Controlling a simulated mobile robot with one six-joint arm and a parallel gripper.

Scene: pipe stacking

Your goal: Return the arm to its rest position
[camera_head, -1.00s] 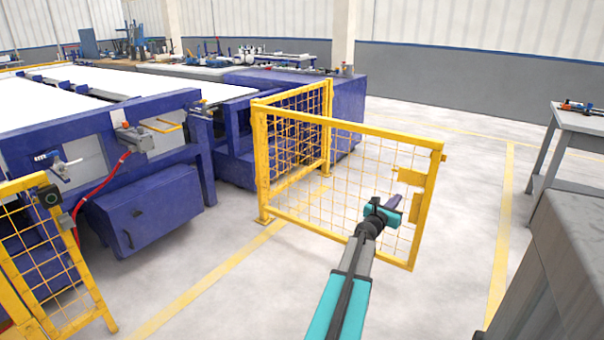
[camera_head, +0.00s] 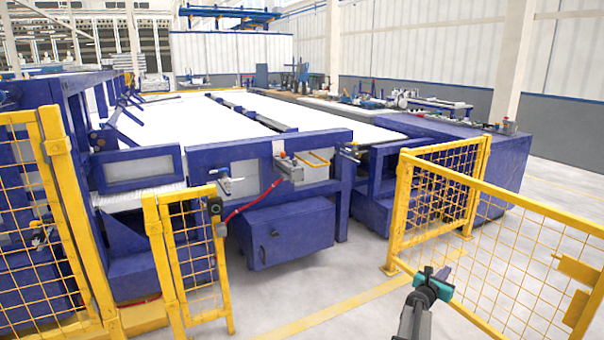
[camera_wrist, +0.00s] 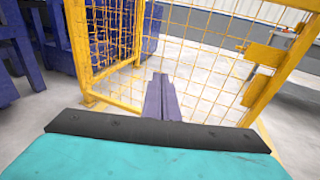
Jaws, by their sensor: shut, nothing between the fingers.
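My gripper (camera_head: 441,274) shows at the lower right of the head view, at the end of my raised arm, in front of the yellow mesh fence. In the wrist view its purple fingers (camera_wrist: 160,98) lie together, pointing forward toward the fence. The fingers are shut with nothing between them. No pipe shows in either current view.
A yellow mesh fence (camera_head: 520,205) stands close beyond my gripper. Another yellow mesh gate (camera_head: 187,255) stands at the left. A large blue machine with a white bed (camera_head: 225,125) fills the middle. Grey floor with a yellow line (camera_head: 330,313) is open between them.

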